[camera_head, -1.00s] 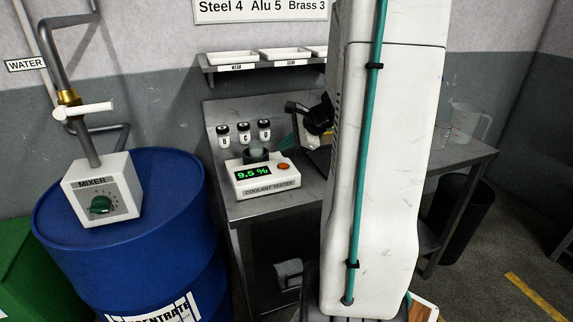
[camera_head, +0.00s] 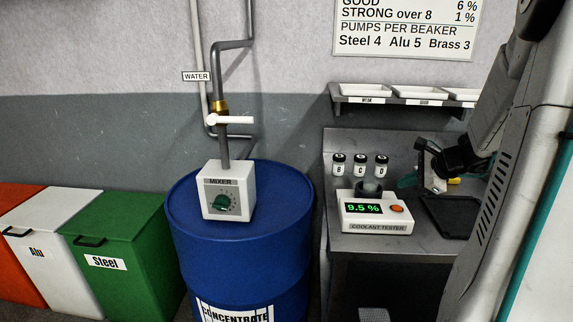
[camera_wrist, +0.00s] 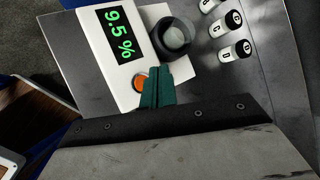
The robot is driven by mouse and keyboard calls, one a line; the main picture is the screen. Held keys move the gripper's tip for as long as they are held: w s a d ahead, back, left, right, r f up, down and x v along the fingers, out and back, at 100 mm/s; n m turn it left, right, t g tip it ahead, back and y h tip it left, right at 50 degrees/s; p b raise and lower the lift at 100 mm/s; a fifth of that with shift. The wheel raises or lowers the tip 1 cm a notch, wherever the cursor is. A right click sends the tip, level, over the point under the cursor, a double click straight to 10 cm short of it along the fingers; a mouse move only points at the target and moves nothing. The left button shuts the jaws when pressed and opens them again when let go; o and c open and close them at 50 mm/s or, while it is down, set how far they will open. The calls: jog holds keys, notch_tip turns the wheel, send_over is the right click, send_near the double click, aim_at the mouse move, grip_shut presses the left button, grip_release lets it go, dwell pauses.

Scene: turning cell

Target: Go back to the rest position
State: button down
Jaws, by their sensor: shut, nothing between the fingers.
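My gripper (camera_head: 407,181) is above the bench, just right of the coolant tester, with its teal fingers closed together and empty. In the wrist view the fingertips (camera_wrist: 157,85) appear in front of the tester, beside its orange button. The coolant tester (camera_head: 375,227) is a white box with a green "9.5 %" display, and it also shows in the wrist view (camera_wrist: 82,45). A dark round cup sits on the tester (camera_wrist: 162,43). My arm runs down the right side of the head view and hides the right part of the bench.
Three labelled bottles (camera_head: 361,166) stand behind the tester. A dark tray (camera_head: 446,216) lies on the bench. White trays (camera_head: 418,92) sit on the wall shelf. Left stand a blue concentrate drum (camera_head: 250,270) with a mixer (camera_head: 225,190), and green (camera_head: 115,230), white and red bins.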

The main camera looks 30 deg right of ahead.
jog(key=shift+a, duration=0.1)
jog(key=s+a+n, duration=0.1)
jog(key=s+a+f+n+g+y, duration=0.1)
jog(key=a, duration=0.1)
jog(key=shift+f+n, duration=0.2)
jog(key=shift+n, duration=0.1)
jog(key=s+a+r+n+g+h, duration=0.1)
jog(key=s+a+n, duration=0.4)
jog(key=a, duration=0.5)
jog(key=s+a+r+n+g, duration=0.3)
jog(key=s+a+n, duration=0.3)
jog(key=a+n, duration=0.4)
jog(key=s+a+r+n+g+h, duration=0.1)
jog(key=s+a+r+n+g, duration=0.1)
jog(key=s+a+r+n, duration=0.2)
jog(key=shift+s+a+r+n+g+h, duration=0.25)
jog(key=shift+s+a+n, duration=0.45)
jog(key=shift+a+n, duration=1.75)
jog(key=shift+a+f+m, duration=0.1)
jog(key=shift+a+m, duration=0.65)
